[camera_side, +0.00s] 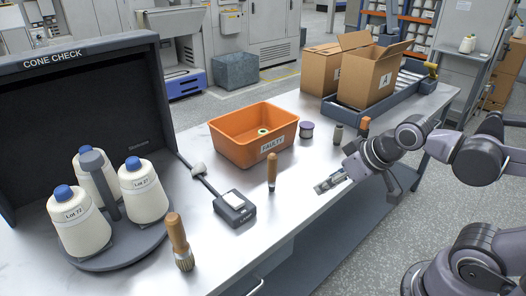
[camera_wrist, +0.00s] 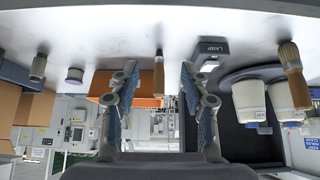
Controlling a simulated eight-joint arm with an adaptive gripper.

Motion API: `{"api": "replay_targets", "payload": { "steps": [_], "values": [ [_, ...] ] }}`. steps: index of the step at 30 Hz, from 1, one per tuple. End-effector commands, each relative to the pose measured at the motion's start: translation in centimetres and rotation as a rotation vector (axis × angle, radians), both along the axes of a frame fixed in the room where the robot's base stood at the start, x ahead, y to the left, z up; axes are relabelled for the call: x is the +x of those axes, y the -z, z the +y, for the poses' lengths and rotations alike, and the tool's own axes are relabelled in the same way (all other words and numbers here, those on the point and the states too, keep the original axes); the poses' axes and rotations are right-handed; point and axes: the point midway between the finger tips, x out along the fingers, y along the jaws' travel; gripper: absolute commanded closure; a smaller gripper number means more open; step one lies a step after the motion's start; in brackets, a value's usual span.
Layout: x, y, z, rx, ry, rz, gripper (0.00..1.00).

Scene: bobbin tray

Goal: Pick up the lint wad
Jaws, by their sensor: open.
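A small pale, lumpy thing (camera_side: 198,170), which may be the lint wad, sits on the dark bar behind the lamp box (camera_side: 235,208) in the side view. I cannot tell for sure that it is the wad, and I cannot make it out in the wrist view. My gripper (camera_side: 330,183) is low over the right part of the table, well to the right of that pale thing. In the wrist view my gripper (camera_wrist: 158,72) has its fingers wide apart with nothing held. A wooden-handled brush (camera_wrist: 158,78) shows beyond the gap.
An orange FAULTY bin (camera_side: 232,150) holds a bobbin. A purple-ended spool (camera_side: 306,131) and a grey cylinder (camera_side: 338,133) stand right of it. Upright brushes (camera_side: 272,170) (camera_side: 178,243) stand toward the front. Yarn cones (camera_side: 145,195) stand left on a round base. Cardboard boxes (camera_side: 368,80) are behind.

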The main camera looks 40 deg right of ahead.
Motion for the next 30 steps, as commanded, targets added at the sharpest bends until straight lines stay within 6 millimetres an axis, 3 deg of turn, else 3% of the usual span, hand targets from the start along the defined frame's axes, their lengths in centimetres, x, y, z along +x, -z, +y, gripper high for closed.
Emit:
{"api": "replay_targets", "payload": {
  "steps": [5, 7, 8, 20, 23, 30],
  "values": [
    [0.0, 0.0, 0.0, 0.0, 0.0, 0.0, 0.51],
    [0.0, 0.0, 0.0, 0.0, 0.0, 0.0, 0.31],
    [0.0, 0.0, 0.0, 0.0, 0.0, 0.0, 0.26],
    [0.7, -0.6, 0.1, 0.002, 0.001, 0.005, 0.26],
    [2.2, -1.9, 0.4, 0.006, 0.005, 0.015, 0.26],
    [8.5, -5.4, 1.5, 0.017, 0.027, 0.059, 0.26]
  ]
}}
